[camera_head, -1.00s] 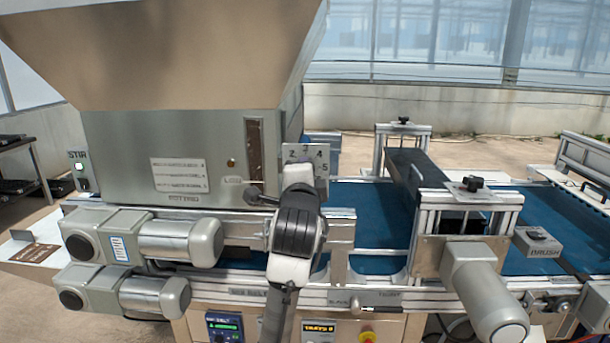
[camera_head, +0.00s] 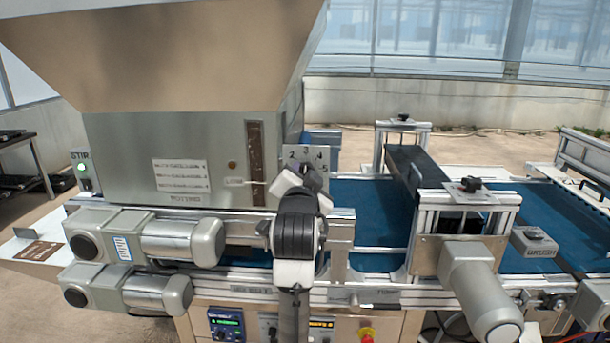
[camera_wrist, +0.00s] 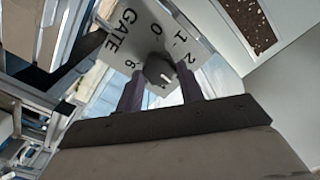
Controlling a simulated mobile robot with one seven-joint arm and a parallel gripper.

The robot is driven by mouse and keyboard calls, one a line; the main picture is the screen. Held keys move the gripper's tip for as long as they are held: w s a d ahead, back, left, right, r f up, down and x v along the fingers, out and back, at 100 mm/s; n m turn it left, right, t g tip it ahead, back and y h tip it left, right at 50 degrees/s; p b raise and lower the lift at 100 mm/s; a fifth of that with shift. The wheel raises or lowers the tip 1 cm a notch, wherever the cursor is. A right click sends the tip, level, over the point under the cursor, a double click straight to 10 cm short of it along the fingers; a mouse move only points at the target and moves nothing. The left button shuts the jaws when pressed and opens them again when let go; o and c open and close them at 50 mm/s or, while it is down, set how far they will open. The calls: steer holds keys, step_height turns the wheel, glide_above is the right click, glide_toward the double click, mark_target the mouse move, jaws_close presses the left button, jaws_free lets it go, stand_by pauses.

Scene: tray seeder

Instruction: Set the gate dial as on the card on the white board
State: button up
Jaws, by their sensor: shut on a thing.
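The grey gate dial plate (camera_head: 318,158) stands at the right end of the hopper; its digits 2 to 5 show in the head view. In the wrist view the same plate (camera_wrist: 133,28) reads GATE, with 0, 1, 2 and 6 visible. Its dark round knob (camera_wrist: 158,68) has a white pointer mark toward the lower right; the digit there is hidden. My gripper (camera_wrist: 160,88) is shut on the knob, one finger on each side. In the head view my wrist covers the knob. A brown card (camera_head: 38,251) lies on a white board (camera_head: 14,246) at far left; its print is unreadable.
The hopper's steel wall (camera_head: 120,140) is close left of my gripper. A blue belt (camera_head: 375,215) runs to the right under a brush unit (camera_head: 480,255). Motors (camera_head: 180,243) jut out at lower left. A control panel (camera_head: 225,322) is below.

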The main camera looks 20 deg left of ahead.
steer(key=shift+f+n, duration=0.1)
steer(key=shift+n, duration=0.3)
steer(key=o, duration=1)
steer(key=shift+s, duration=0.1)
steer(key=b+v, duration=0.2)
steer(key=v, duration=1.1)
steer(key=shift+s+d+b, duration=0.1)
steer(key=shift+s+b, duration=0.25)
